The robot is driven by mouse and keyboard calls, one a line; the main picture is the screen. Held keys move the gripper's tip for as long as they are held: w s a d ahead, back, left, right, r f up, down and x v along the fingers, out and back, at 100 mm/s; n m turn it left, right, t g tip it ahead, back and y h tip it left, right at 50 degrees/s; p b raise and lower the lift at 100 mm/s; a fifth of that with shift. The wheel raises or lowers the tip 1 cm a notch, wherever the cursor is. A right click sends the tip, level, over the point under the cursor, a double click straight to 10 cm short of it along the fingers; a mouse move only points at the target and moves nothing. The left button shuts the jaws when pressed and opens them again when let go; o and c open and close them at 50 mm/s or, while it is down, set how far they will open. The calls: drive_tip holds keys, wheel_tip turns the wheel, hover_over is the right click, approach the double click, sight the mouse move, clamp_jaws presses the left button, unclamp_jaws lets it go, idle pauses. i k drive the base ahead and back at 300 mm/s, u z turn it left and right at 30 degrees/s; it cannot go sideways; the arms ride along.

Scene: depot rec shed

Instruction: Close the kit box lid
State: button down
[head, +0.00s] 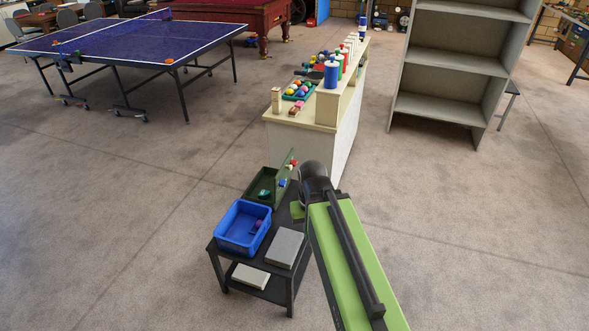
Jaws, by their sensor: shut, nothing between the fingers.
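The kit box looks to be the dark green box (256,195) on the dark cart, just behind the blue bin. A dark green panel, its lid (284,174), stands raised on the box's right side, so the box is open. A dark teal item (265,193) shows inside. Small red, white and blue pieces (291,164) show at the lid; I cannot tell whether they are fixed to it. My green and black arm reaches up from the bottom right, its dark joint just right of the lid. My gripper's fingers do not show; whether anything touches the lid is hidden.
A long counter (307,137) with balls and bottles stands behind the cart. Open floor lies left; empty shelves (447,100) stand at right.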

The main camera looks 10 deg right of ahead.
sight(285, 171)
drive_tip(key=u, duration=0.65)
drive_tip(key=i, duration=1.1)
drive_tip(key=u, duration=0.75)
